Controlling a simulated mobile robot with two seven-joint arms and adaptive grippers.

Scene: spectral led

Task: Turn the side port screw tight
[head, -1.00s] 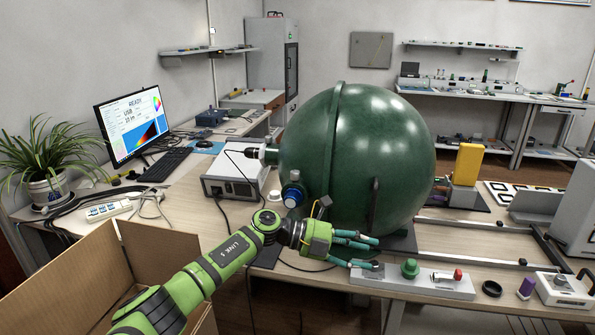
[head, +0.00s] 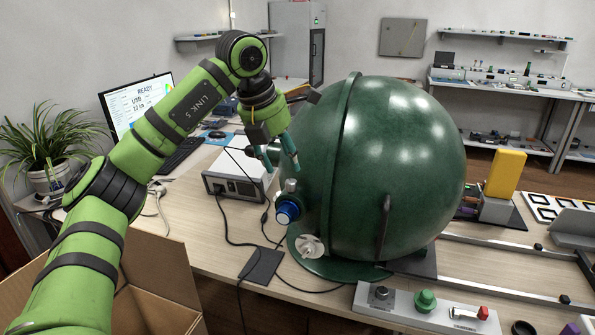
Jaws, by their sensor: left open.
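A large dark green sphere (head: 400,160) stands on the table. On its lower left side a short metal port with a blue knob (head: 287,212) sticks out. A white winged or knobbed part (head: 310,246) sits below and right of it, low on the sphere. I cannot tell which of these is the side port screw. My left gripper (head: 282,165) is open and empty, pointing down with its teal fingers just above the blue-knobbed port, apart from it. My right gripper is not in view.
A white instrument box (head: 238,178) with cables stands left of the sphere. An open cardboard box (head: 160,290) is at the front left. A control panel (head: 425,307) lies at the front right. A monitor (head: 140,110) and a potted plant (head: 45,155) stand further left.

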